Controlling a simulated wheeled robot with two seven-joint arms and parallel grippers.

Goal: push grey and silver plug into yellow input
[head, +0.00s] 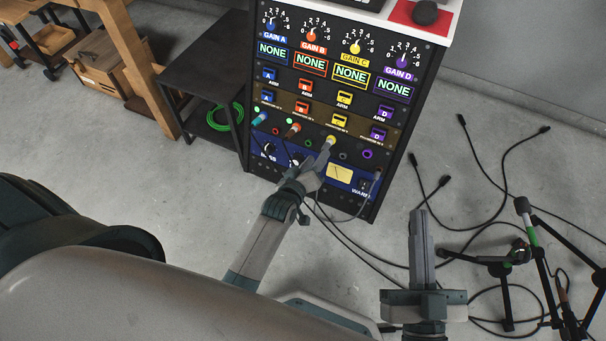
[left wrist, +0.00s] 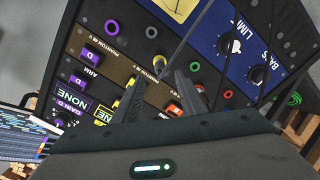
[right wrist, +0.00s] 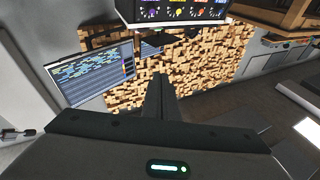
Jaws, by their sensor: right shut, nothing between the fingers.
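The yellow input (head: 331,139) is on the rack's front panel, in the row of coloured sockets. It also shows in the left wrist view (left wrist: 159,62). My left gripper (head: 325,157) is right in front of it; in the left wrist view its fingers (left wrist: 177,80) stand apart, with panel visible between them. The grey and silver plug cannot be clearly made out; a thin dark cable runs past the fingertips near the yellow input. Whether a plug sits in that input, and how deep, I cannot tell. My right gripper (head: 420,215) is shut and empty, right of the rack, over the floor.
Teal (head: 259,118) and orange-brown (head: 293,130) plugs sit in neighbouring inputs. A purple input (head: 367,154) lies to the right. Cables hang before the panel and trail across the floor. Black stands (head: 540,250) are at the right. A dark shelf (head: 205,75) stands left of the rack.

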